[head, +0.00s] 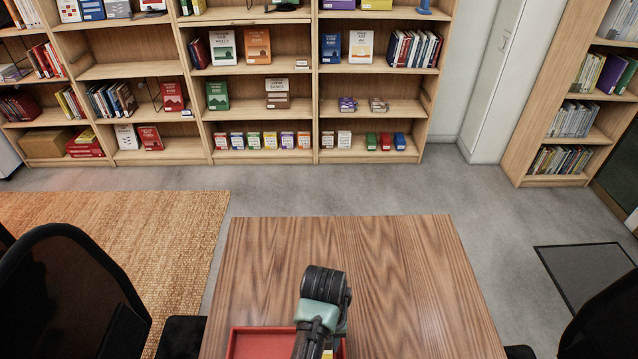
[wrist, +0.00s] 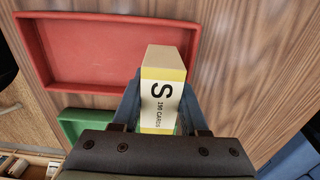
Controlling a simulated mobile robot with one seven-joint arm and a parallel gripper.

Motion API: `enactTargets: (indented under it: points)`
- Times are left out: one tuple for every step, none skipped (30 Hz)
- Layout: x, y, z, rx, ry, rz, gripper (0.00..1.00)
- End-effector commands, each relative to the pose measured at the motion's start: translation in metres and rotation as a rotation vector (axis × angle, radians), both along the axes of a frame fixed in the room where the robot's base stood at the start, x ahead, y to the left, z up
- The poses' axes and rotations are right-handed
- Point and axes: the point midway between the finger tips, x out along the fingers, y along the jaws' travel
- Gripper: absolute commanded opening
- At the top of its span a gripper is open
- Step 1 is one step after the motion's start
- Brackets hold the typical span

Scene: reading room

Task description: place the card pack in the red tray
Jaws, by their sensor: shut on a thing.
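The card pack (wrist: 160,92) is white and yellow, marked "S 190 CARDS". In the wrist view my gripper (wrist: 161,106) is shut on it, with one finger on each side. The red tray (wrist: 105,22) is a shallow rectangle on the wooden table, at the upper left of the wrist view. The pack overlaps the tray's lower right corner in that view; its height above the table is hard to tell. In the head view the red tray (head: 262,343) shows at the bottom edge, partly hidden by my arm. The inside of the tray that shows is empty.
A green tray (wrist: 72,120) lies beside the red one, partly hidden by my gripper. Something blue (wrist: 296,158) is at the lower right of the wrist view. The wooden table (head: 410,270) is bare at its far part. Chairs (head: 65,295) flank it; bookshelves (head: 270,70) stand behind.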

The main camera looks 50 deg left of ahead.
Motion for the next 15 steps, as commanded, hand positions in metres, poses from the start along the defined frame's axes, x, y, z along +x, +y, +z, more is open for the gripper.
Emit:
enactTargets:
  points:
    - [-0.001, -0.001, -0.006, -0.002, 0.003, 0.000, 0.00]
    - [-0.001, -0.001, -0.010, -0.002, 0.003, 0.000, 0.00]
    - [-0.001, -0.001, -0.016, -0.003, 0.004, 0.000, 0.00]
    - [-0.001, -0.001, -0.021, -0.002, 0.003, 0.000, 0.00]
    - [-0.001, -0.001, -0.026, -0.002, 0.003, 0.000, 0.00]
    - [-0.001, -0.001, -0.030, -0.002, 0.003, 0.000, 0.00]
    - [-0.001, -0.001, -0.033, -0.002, 0.003, 0.001, 0.00]
    - [-0.001, -0.001, -0.036, -0.002, 0.003, 0.001, 0.00]
    - [0.000, 0.000, -0.037, -0.001, 0.001, 0.001, 0.00]
    - [0.000, 0.000, -0.038, 0.000, 0.000, 0.001, 0.00]
    - [0.000, 0.000, -0.038, 0.000, 0.000, 0.001, 0.00]
    - [0.000, 0.000, -0.038, 0.001, -0.001, 0.001, 0.00]
    - [0.000, 0.000, -0.038, 0.001, -0.001, 0.001, 0.00]
    - [0.000, 0.000, -0.037, 0.000, 0.000, 0.001, 0.00]
    - [0.000, 0.000, -0.037, 0.000, 0.000, 0.001, 0.00]
